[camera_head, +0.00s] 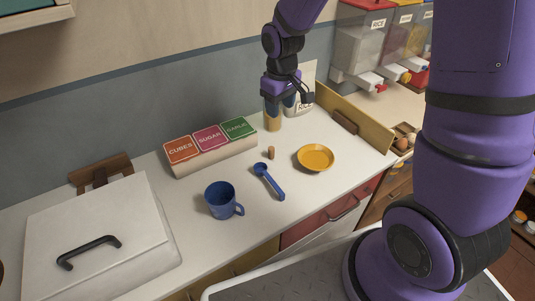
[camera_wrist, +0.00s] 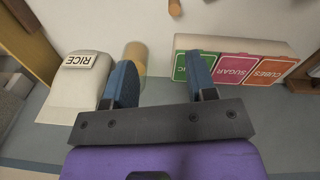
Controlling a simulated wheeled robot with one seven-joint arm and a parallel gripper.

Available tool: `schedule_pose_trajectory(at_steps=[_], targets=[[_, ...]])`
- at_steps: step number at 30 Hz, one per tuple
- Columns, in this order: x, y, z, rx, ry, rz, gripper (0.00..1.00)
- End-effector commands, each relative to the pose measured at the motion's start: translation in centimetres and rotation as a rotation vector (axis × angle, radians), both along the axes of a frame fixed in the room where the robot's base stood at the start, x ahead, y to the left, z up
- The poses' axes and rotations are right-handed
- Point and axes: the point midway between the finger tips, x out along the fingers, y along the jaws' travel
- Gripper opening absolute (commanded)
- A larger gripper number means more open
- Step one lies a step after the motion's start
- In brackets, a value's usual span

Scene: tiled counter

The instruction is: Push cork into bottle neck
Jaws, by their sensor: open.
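The small brown cork (camera_head: 271,152) stands on the counter in front of the label box, and it also shows at the top edge of the wrist view (camera_wrist: 175,8). A tan-yellow cylinder (camera_head: 272,122), which looks like the bottle, stands near the wall. It also shows in the wrist view (camera_wrist: 135,55), close to the left finger. Its neck cannot be made out. My gripper (camera_head: 280,103) is open and empty, its blue fingers apart (camera_wrist: 162,75), over and beside the cylinder. I cannot tell whether a finger touches it.
A CUBES, SUGAR and GARLIC box (camera_head: 212,151) stands left of the cylinder, a RICE bag (camera_head: 305,85) behind right. A yellow dish (camera_head: 315,157), blue spoon (camera_head: 268,182) and blue mug (camera_head: 221,201) lie in front. A wooden divider (camera_head: 355,118) edges the right.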

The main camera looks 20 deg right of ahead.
Motion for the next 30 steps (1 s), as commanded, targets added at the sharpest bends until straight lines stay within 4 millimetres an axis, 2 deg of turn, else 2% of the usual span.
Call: schedule_pose_trajectory(at_steps=[1,3,6,11,21,26,30], targets=[[0.4,0.3,-1.5,0.002,0.018,0.013,0.51],[0.8,0.6,-3.0,0.004,0.034,0.028,0.51],[1.2,1.0,-4.5,0.007,0.047,0.044,0.51],[1.3,1.2,-5.9,0.009,0.056,0.054,0.51],[1.3,1.1,-10.3,0.009,0.056,0.054,0.51],[1.3,1.1,-11.1,0.009,0.056,0.053,0.51],[1.0,1.3,-12.6,0.009,0.059,0.054,0.51]])
